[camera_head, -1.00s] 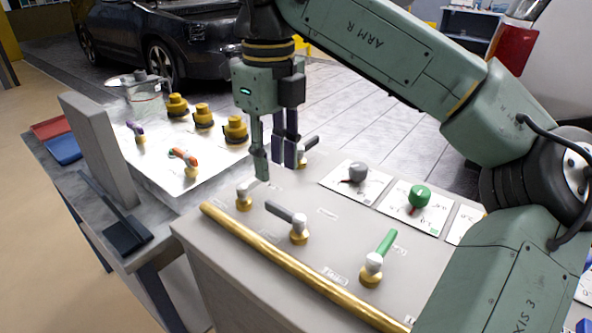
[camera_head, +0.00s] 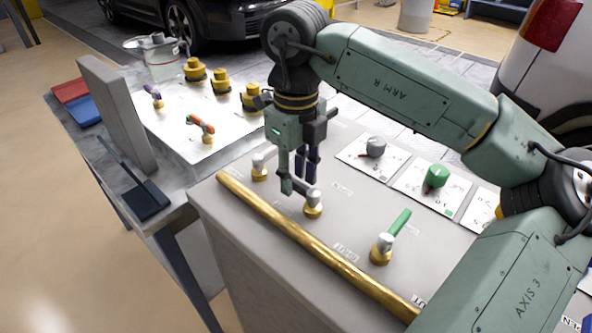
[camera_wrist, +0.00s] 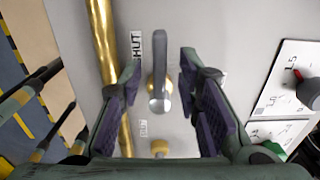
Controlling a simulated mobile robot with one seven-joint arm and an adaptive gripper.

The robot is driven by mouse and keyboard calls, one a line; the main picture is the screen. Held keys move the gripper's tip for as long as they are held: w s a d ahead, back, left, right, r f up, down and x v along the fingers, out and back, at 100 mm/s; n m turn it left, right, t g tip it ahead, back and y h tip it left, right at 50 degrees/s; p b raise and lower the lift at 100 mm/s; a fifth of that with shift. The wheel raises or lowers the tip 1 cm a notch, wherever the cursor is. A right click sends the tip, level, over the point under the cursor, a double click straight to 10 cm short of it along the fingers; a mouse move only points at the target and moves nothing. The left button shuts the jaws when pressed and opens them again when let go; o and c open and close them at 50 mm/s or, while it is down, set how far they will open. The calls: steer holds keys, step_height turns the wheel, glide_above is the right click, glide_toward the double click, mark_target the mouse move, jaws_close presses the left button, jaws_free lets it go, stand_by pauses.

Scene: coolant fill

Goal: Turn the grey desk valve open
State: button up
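The grey desk valve (camera_head: 313,203) stands on the grey desk top, a grey lever on a brass base. In the wrist view my gripper (camera_wrist: 160,90) is open, with a gap on both sides of the lever.
A brass rail (camera_head: 300,235) runs along the near edge. Grey (camera_head: 376,147) and green (camera_head: 437,176) knobs sit on white plates behind. A panel (camera_wrist: 136,45) reads "SHUT".

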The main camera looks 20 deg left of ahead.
steer(key=shift+f, duration=0.1)
steer(key=shift+c, duration=0.5)
jaws_close()
stand_by(0.4)
